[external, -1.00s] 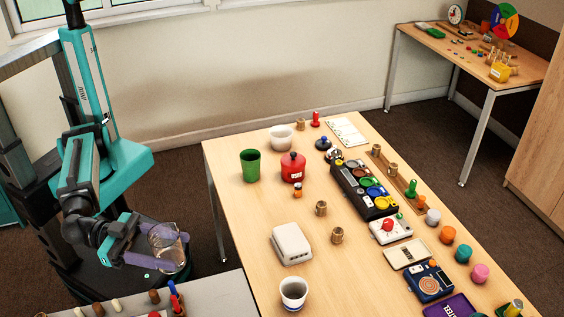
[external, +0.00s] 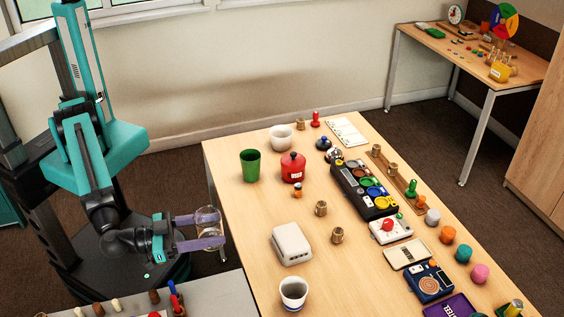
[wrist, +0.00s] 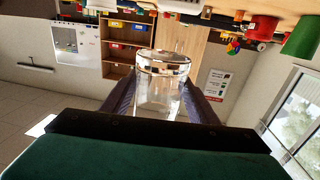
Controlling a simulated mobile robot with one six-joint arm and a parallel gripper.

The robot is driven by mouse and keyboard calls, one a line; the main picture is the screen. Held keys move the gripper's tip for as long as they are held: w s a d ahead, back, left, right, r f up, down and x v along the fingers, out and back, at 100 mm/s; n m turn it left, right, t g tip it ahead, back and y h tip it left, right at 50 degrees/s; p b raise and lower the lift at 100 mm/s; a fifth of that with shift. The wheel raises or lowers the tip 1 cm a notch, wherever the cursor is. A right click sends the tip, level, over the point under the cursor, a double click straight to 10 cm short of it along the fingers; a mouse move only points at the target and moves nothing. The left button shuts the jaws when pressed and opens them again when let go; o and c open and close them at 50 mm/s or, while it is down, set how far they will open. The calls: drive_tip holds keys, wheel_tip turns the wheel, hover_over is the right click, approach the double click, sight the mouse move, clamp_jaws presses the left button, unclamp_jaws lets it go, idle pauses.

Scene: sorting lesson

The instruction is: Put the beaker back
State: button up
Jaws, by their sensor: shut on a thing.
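The clear glass beaker (external: 207,216) is between the purple fingers of my gripper (external: 207,232), just off the left edge of the wooden table. In the wrist view the beaker (wrist: 162,92) stands between the two dark fingers of my gripper (wrist: 163,105), which close on its sides. The beaker is empty as far as I can see. In the external view the fingers cover part of it, and its lower end is hard to make out.
The wooden table (external: 235,232) holds a green cup (external: 250,166), a white bowl (external: 281,138), a red canister (external: 293,168), a white box (external: 291,243) and a white cup (external: 293,292). Its left edge is close to the beaker. Clear tabletop lies between the green cup and white box.

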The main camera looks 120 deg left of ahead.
drive_tip(key=s+a+f+n+g+y+p, duration=0.1)
drive_tip(key=s+a+f+p, duration=0.1)
drive_tip(key=s+a+p, duration=0.3)
drive_tip(key=s+a+f+n+g+y+p, duration=0.2)
drive_tip(key=s+a+p, duration=0.2)
drive_tip(key=a+p, duration=0.5)
drive_tip(key=s+a+f+n+g+y+p, duration=0.1)
drive_tip(key=s+a+p, duration=0.4)
drive_tip(key=a, duration=0.5)
drive_tip(key=shift+s+a+f+g+p, duration=0.35)
drive_tip(key=shift+f+g+p, duration=0.25)
drive_tip(key=shift+f+p, duration=0.4)
drive_tip(key=shift+w+f+b, duration=0.1)
drive_tip(key=shift+w+b, duration=0.1)
drive_tip(key=shift+b, duration=0.1)
